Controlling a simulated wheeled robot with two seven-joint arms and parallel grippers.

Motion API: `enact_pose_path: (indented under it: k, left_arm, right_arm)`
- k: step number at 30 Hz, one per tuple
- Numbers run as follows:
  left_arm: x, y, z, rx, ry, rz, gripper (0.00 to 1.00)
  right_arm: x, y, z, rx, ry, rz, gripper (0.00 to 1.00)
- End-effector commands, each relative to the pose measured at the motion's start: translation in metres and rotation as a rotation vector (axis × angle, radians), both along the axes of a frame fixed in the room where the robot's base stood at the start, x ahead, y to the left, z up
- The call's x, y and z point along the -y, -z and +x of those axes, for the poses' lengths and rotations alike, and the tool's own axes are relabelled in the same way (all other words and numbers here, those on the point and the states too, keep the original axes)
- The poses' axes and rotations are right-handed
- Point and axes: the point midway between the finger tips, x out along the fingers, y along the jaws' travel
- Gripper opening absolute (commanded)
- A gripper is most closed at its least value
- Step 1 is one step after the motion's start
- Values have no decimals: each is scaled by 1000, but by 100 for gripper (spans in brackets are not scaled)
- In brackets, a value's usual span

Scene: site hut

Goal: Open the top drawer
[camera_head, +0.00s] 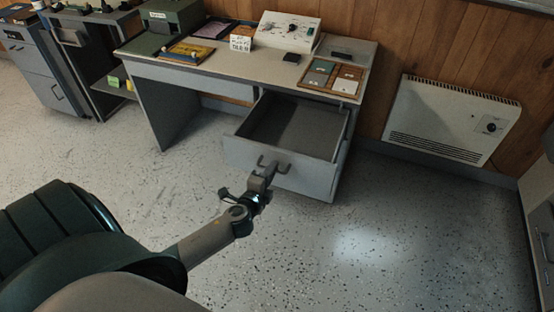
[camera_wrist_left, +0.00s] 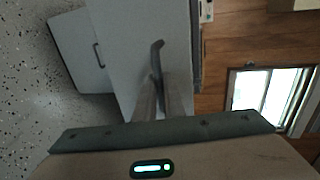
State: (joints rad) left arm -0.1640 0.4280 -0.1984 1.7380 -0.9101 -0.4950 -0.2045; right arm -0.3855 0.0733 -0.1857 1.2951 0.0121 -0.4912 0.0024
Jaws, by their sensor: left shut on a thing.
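The top drawer of the grey desk (camera_head: 350,62) is pulled well out, and its empty inside (camera_head: 297,128) shows in the head view. Its grey front (camera_head: 240,154) faces the room and also shows in the left wrist view (camera_wrist_left: 125,30). My left gripper (camera_head: 267,171) is at the front, shut on the drawer's dark bar handle (camera_head: 284,168). In the left wrist view the fingers (camera_wrist_left: 160,80) meet the handle (camera_wrist_left: 157,47), partly hiding it. A lower panel with its own handle (camera_wrist_left: 98,55) sits beneath, closed. My right gripper is not in view.
The desk top holds a control box (camera_head: 287,31), a wooden tray (camera_head: 333,77) and a yellow book (camera_head: 188,52). A white heater (camera_head: 450,118) hangs on the wall to the right. Speckled floor (camera_head: 400,240) in front of the desk is clear.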

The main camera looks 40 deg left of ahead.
Motion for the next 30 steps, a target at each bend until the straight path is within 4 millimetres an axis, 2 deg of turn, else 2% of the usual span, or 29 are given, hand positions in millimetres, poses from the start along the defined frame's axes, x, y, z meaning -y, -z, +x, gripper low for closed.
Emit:
enact_pose_path:
  k: [3, 9, 21, 22, 24, 30]
  left_arm:
    - [5, 1, -21, -2, 1, -3, 0]
    - [9, 0, -39, -1, 0, -1, 0]
    - [10, 0, -41, 0, 0, 0, 0]
    - [10, 0, -41, 0, 0, 0, 16]
    - [10, 0, -41, 0, 0, 0, 28]
    - [10, 0, -41, 0, 0, 0, 28]
  right_arm:
    - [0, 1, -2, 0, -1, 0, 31]
    - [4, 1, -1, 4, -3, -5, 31]
    - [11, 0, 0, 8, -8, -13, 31]
    - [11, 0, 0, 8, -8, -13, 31]
    - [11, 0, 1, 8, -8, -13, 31]
    - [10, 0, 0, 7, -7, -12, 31]
